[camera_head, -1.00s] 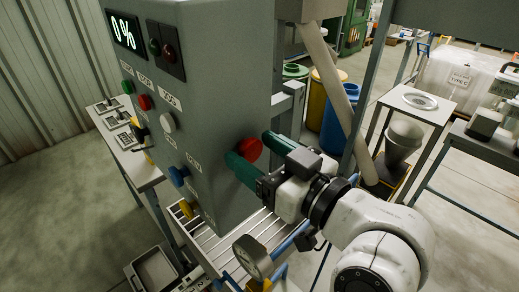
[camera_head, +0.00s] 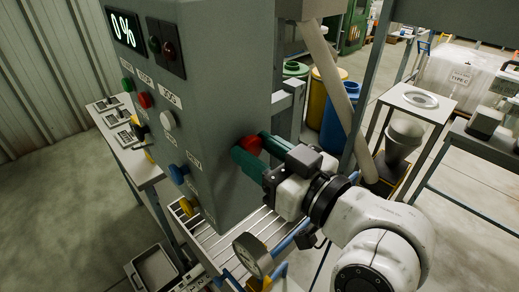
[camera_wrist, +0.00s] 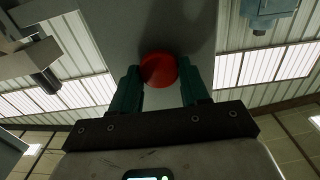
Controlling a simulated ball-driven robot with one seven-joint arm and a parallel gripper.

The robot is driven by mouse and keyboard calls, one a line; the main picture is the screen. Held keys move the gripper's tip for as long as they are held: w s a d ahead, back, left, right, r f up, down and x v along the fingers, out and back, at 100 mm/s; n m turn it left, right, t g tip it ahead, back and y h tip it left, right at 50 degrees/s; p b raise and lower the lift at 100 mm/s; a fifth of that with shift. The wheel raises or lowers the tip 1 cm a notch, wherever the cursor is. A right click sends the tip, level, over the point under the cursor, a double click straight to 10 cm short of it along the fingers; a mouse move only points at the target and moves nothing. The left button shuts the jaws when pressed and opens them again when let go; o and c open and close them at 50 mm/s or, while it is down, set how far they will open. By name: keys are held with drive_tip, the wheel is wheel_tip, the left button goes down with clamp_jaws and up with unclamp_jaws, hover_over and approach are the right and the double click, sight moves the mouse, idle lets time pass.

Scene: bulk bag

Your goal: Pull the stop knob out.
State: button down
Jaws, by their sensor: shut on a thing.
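The stop knob (camera_head: 249,145) is a large red mushroom head on the right side face of the grey control cabinet (camera_head: 225,75). It also shows in the wrist view (camera_wrist: 158,70), between the fingertips. My gripper (camera_head: 251,149) has two green fingers, one on each side of the red head, and is shut on it. The knob's stem and its base at the cabinet are hidden. A smaller red button (camera_head: 145,100) with a label sits on the cabinet's front face.
The front face also carries a green button (camera_head: 127,85), a white button (camera_head: 167,119), a blue knob (camera_head: 178,174) and a display reading 0%. A slatted conveyor (camera_head: 245,232) and a round gauge (camera_head: 251,256) are below my gripper. A slanted pipe (camera_head: 338,95) stands behind my arm.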

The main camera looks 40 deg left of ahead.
drive_tip(key=shift+d+b, duration=0.35)
drive_tip(key=shift+d, duration=0.15)
drive_tip(key=c, duration=0.6)
unclamp_jaws()
drive_tip(key=shift+d, duration=0.1)
drive_tip(key=d, duration=0.3)
drive_tip(key=d+b, duration=0.1)
drive_tip(key=d, duration=0.3)
drive_tip(key=s+d+b, duration=0.1)
drive_tip(key=d, duration=0.2)
drive_tip(key=shift+d, duration=0.4)
